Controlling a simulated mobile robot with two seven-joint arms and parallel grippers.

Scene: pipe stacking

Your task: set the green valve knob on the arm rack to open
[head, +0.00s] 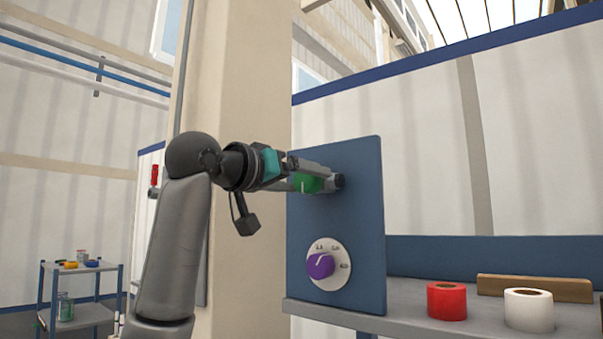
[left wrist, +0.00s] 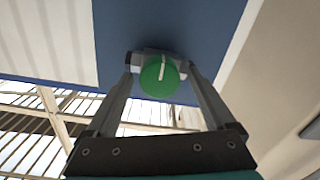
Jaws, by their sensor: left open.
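The green valve knob (head: 306,184) is on the upper part of a blue panel (head: 362,230). My left gripper (head: 325,178) reaches it from the left, its fingers partly hiding the knob and its surroundings. In the left wrist view the round green knob (left wrist: 157,80) carries a white mark that points nearly straight up in that picture. The open fingers of my left gripper (left wrist: 160,66) stand on either side of the knob. I cannot tell whether they touch it. The labels around the green knob are hidden. My right gripper is not in view.
A purple knob (head: 320,266) on a white dial sits lower on the panel. A red roll (head: 447,301), a white roll (head: 529,310) and a wooden block (head: 535,288) lie on the grey shelf (head: 400,290). A small cart (head: 82,312) stands far left.

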